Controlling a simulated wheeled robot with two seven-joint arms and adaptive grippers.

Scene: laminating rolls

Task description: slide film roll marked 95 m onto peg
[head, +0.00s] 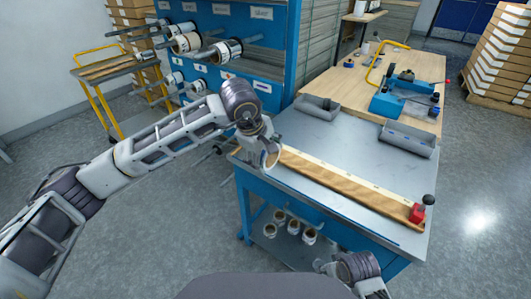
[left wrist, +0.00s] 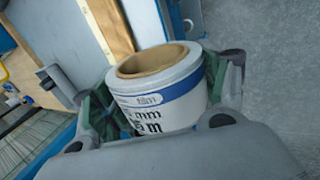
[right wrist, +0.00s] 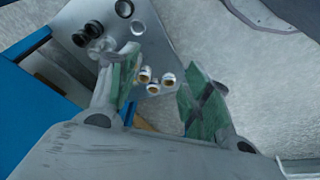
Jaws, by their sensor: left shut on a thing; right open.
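My left gripper (left wrist: 160,100) is shut on a white film roll (left wrist: 165,85) with a blue band and a brown core. Its label shows "mm" and a number ending in "5 m"; the first digit is partly hidden. In the head view the held roll (head: 271,155) is above the near left corner of the steel bench. The blue rack (head: 268,30) at the back carries several horizontal pegs. Some hold rolls, such as an upper roll (head: 228,50) and another roll (head: 186,42). My right gripper (right wrist: 150,85) is open and empty, low at the bench's front.
The steel-topped bench (head: 335,150) has a wooden strip (head: 350,185) with a red stop (head: 417,213) and two grey trays. Several rolls (head: 308,235) sit on its lower shelf. A yellow cart (head: 100,75) stands left of the rack. Open floor lies at left.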

